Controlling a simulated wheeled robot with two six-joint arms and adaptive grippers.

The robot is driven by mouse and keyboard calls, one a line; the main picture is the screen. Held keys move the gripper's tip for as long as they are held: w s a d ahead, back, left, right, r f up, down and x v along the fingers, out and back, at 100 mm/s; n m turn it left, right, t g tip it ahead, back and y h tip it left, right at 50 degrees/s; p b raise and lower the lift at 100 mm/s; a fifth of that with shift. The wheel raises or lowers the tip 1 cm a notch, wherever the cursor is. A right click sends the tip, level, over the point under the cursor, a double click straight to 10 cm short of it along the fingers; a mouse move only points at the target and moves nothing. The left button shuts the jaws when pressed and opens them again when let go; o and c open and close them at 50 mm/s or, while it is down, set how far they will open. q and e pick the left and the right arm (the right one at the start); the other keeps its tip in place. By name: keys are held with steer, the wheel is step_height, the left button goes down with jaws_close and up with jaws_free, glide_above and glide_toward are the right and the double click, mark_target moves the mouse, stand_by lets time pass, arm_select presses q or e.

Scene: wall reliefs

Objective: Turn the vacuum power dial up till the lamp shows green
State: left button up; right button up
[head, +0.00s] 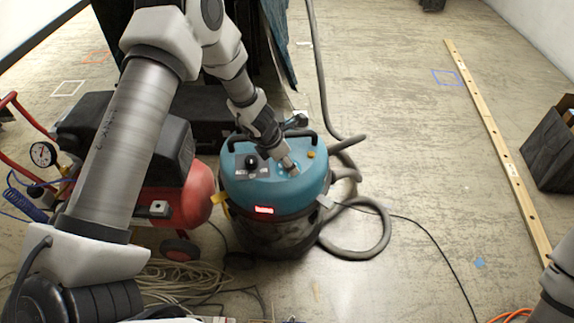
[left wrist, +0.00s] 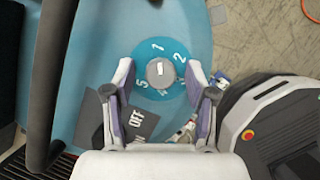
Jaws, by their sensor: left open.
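The vacuum (head: 250,190) has a teal lid and stands on the floor in the middle of the head view. Its power dial (left wrist: 160,71) is a grey knob with a white mark, on a teal disc with numbers. My left gripper (head: 289,166) is over the dial and mostly hides it in the head view. In the left wrist view my left gripper (left wrist: 162,78) is open, one finger on each side of the knob, with gaps visible. A small amber spot (head: 310,154) on the lid may be the lamp; no green shows. My right gripper is out of view.
A black switch knob (head: 252,161) sits on a dark plate left of the dial. A black handle arches over the lid. A grey hose (head: 360,252) coils at the right. A red compressor (head: 195,195) stands close at the left. The floor at the right is mostly clear.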

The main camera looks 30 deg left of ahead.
arm_select(q)
steer(key=shift+c, duration=0.4)
jaws_close()
steer(key=shift+r, duration=0.1)
